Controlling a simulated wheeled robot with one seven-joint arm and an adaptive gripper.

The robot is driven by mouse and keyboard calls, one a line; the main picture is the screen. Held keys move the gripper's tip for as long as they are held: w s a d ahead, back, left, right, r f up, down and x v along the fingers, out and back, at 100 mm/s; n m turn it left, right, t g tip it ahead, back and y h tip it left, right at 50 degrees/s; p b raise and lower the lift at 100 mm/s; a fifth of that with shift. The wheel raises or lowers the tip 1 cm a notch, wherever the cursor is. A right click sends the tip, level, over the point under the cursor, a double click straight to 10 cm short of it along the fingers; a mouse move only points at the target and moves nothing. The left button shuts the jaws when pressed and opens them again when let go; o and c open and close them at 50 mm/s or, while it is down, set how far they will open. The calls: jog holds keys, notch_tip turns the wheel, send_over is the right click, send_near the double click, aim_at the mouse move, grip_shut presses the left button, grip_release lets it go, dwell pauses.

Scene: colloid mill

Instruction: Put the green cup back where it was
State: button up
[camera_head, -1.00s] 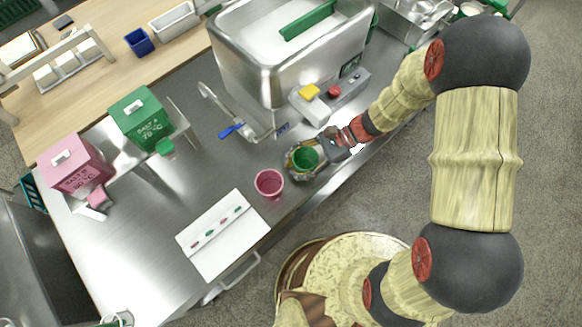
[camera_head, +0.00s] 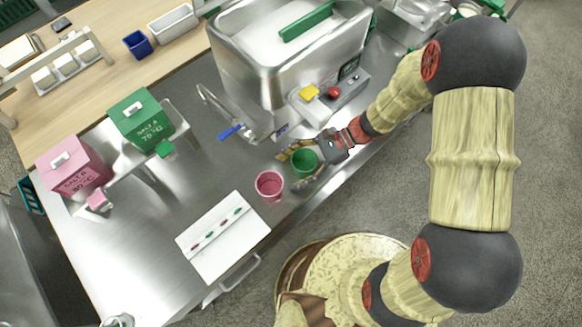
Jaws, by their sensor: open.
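The green cup (camera_head: 304,163) stands upright on the steel counter, just right of and behind the pink cup (camera_head: 269,186). My gripper (camera_head: 300,166) is open, with one finger on the far left side of the green cup and the other on its near right side. The fingers look apart from the cup wall, though contact low down cannot be told. A white card (camera_head: 222,236) with a row of small red and green marks lies on the counter in front of the pink cup.
The steel mill (camera_head: 290,70) with its blue-handled tap (camera_head: 231,131) and button box (camera_head: 335,92) stands behind the cups. Green (camera_head: 141,118) and pink (camera_head: 73,168) dispenser boxes stand at left. Bare counter lies between them and the cups.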

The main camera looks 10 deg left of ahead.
aim_at(315, 156)
jog(key=shift+w+d+r, duration=0.15)
jog(key=shift+d+r, duration=0.15)
jog(key=shift+r, duration=0.05)
jog(key=p+v, duration=0.3)
jog(key=v, duration=0.8)
jog(key=shift+d+p, duration=0.1)
jog(key=shift+p, duration=0.25)
